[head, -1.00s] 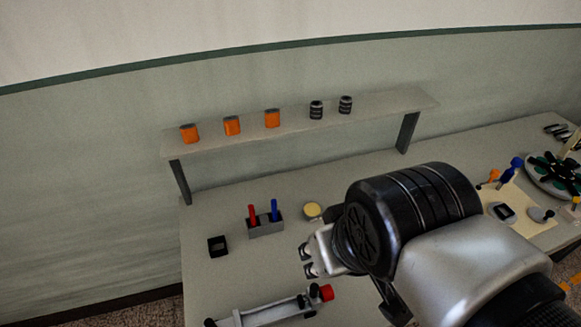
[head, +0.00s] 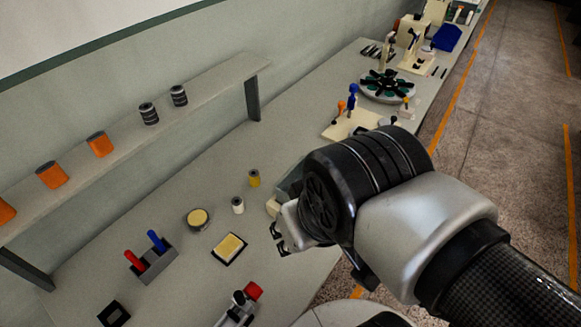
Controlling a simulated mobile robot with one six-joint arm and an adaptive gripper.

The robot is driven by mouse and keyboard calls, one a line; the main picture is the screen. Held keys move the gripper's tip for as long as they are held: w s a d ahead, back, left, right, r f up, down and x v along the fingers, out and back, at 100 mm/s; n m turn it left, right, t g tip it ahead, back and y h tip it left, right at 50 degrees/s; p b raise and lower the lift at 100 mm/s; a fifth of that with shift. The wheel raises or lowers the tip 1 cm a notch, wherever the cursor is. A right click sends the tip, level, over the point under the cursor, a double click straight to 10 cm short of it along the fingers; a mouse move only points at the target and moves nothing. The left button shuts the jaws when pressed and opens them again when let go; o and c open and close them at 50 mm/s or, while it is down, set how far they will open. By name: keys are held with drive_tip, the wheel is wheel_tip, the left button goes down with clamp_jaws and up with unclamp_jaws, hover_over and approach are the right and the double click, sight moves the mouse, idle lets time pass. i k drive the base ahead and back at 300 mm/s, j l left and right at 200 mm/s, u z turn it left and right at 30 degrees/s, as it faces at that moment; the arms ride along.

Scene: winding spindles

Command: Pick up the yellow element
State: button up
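Several yellow things lie on the grey bench. A small yellow cylinder (head: 253,178) stands upright near the middle. A round tin with a yellow face (head: 197,218) lies to its lower left. A yellow rectangular pad in a dark frame (head: 230,247) lies nearer. I cannot tell which is the yellow element. My gripper (head: 279,240) is right of the pad and below the yellow cylinder in the picture, seemingly above the bench. Its two fingertips are apart with nothing visible between them. The arm hides part of the bench behind it.
A white cylinder (head: 237,205) stands beside the yellow one. A grey holder (head: 152,266) has red and blue handles. A raised shelf (head: 120,120) holds orange and dark-striped spools. A round fixture (head: 387,86) is farther back. Bare bench lies between the shelf and yellow cylinder.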

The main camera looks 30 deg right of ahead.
sight(253, 176)
drive_tip(key=z, duration=0.15)
drive_tip(key=u, duration=0.85)
drive_tip(key=k+l+u, duration=0.2)
drive_tip(key=l, duration=0.15)
drive_tip(key=l+u, duration=0.15)
drive_tip(key=l, duration=0.2)
drive_tip(key=k+l+u, duration=0.2)
drive_tip(key=l+u, duration=0.15)
drive_tip(key=l, duration=0.3)
drive_tip(key=i, duration=0.35)
